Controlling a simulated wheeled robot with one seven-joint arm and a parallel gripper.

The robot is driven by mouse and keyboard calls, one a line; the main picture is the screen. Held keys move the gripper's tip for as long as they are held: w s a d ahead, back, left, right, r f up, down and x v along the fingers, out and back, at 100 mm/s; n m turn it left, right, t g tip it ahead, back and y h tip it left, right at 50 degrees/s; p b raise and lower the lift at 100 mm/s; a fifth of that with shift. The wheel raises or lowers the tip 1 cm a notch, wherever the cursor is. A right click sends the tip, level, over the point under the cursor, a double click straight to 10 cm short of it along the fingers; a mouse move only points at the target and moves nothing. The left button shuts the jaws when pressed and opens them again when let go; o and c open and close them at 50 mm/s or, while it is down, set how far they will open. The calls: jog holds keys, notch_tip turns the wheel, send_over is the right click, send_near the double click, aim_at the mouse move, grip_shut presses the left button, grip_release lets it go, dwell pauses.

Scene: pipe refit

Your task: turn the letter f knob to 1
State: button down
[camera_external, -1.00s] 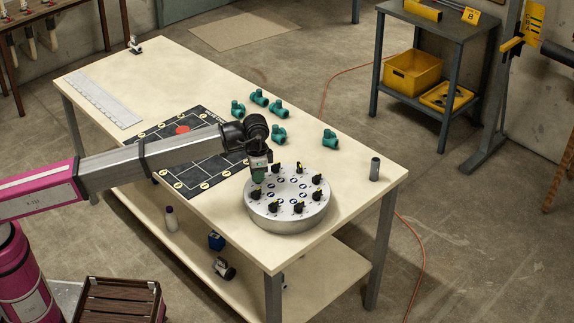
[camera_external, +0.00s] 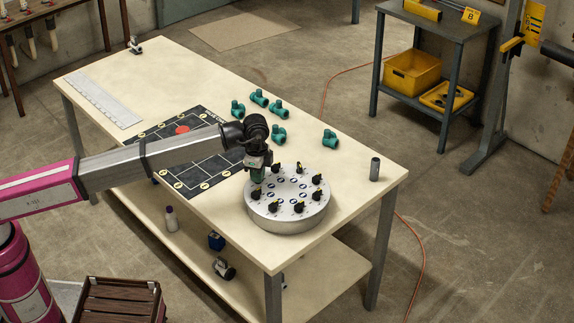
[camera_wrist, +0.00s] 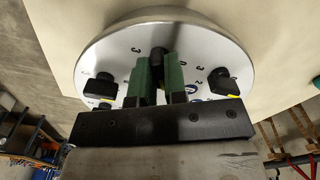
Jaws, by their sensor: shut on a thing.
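The round silver dial plate (camera_external: 287,217) sits on the table's near end, with several black knobs around its rim. In the wrist view the plate (camera_wrist: 205,42) shows printed numbers and two knobs beside my gripper, one on the left (camera_wrist: 101,87) and one on the right (camera_wrist: 222,82). My gripper (camera_external: 257,181) is over the plate's left rim. In the wrist view its green fingers (camera_wrist: 159,72) are shut on a black knob (camera_wrist: 159,54), whose top shows between them. The letters are too small or hidden, so I cannot tell which letter this knob bears.
Several teal pipe fittings (camera_external: 259,98) stand behind the plate. A grey cylinder (camera_external: 375,169) stands near the table's right corner. A black marked mat (camera_external: 208,176) lies left of the plate. The table (camera_external: 345,205) is bare to the plate's right.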

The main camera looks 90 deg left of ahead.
jog(key=c, duration=1.2)
grip_release()
jog(key=shift+o, duration=0.2)
notch_tip(320, 180, up, 11)
jog(key=shift+s+f, duration=0.1)
jog(key=shift+f, duration=0.05)
jog(key=s+d+f+n, duration=0.1)
jog(key=s+d+f, duration=0.6)
jog(key=s+f, duration=0.5)
jog(key=s+d+f+n, duration=0.1)
jog(key=s+d+f, duration=0.7)
jog(key=s+f, duration=0.5)
jog(key=s+d+f+n, duration=0.1)
jog(key=s+d+f, duration=0.6)
jog(key=s+f, duration=0.5)
notch_tip(320, 180, down, 7)
jog(key=shift+s+d+r, duration=0.1)
jog(key=shift+s+d, duration=0.05)
jog(key=shift+d, duration=0.15)
